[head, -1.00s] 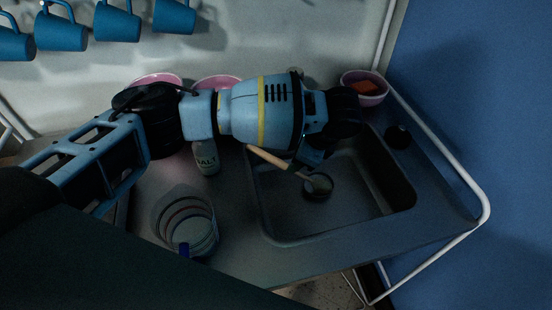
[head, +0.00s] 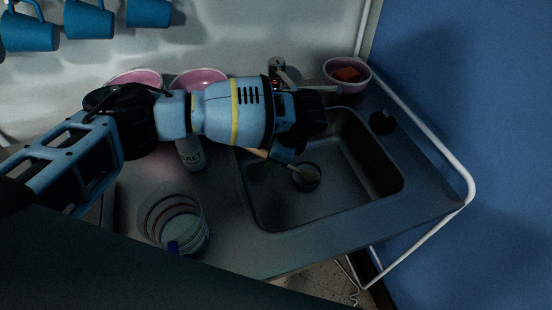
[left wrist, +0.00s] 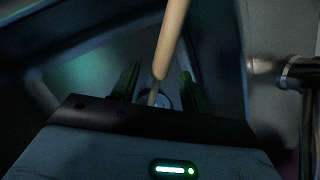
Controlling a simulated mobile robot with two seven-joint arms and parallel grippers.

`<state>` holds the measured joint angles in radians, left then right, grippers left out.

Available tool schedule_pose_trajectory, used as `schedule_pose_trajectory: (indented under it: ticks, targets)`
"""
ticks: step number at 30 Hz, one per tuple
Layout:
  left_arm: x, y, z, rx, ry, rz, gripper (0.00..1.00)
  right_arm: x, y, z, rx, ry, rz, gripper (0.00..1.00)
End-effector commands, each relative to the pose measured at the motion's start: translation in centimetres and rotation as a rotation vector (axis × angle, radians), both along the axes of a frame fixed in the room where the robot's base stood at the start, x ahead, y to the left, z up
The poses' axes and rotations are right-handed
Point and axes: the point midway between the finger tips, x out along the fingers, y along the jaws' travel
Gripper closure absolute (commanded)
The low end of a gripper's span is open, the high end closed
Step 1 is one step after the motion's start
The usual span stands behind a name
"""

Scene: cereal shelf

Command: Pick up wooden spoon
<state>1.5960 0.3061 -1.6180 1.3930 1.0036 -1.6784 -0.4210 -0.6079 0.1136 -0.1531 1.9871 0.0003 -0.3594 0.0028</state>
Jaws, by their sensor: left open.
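The wooden spoon (head: 259,153) leans over the left edge of the sink (head: 340,205), its pale handle mostly covered by my left gripper in the head view. Its lower end points toward the round drain (head: 307,176). My left gripper (head: 286,156) is above the left part of the sink, and its fingertips are largely hidden there. In the left wrist view, the left gripper (left wrist: 160,88) is open, with dark fingers apart. The spoon handle (left wrist: 169,42) runs down the picture between them, not clamped; whether it touches a finger is unclear. My right gripper is not in view.
A salt bottle (head: 191,154) and a clear glass container (head: 173,222) stand left of the sink. Pink bowls (head: 200,80) line the wall, and another bowl (head: 347,86) sits behind the sink. A tap (head: 277,68) stands at the back. A white rail (head: 430,135) borders the right.

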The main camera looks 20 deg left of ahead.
Motion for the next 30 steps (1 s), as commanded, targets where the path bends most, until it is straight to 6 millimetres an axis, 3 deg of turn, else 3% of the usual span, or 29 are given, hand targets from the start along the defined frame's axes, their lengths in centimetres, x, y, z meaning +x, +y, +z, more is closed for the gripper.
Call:
schedule_pose_trajectory:
  ticks: [6,14,25,30]
  targets:
    - [0.3,1.1,-2.3,0.001,0.001,0.001,0.55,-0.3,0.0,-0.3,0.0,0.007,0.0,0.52]
    - [0.4,1.2,-2.4,0.001,0.0,0.001,0.55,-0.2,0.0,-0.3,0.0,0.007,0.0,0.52]
    - [0.4,1.2,-2.4,0.0,0.0,0.0,1.0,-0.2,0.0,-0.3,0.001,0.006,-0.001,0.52]
    - [0.4,1.2,-2.4,0.0,0.0,0.0,1.0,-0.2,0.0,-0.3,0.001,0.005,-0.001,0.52]
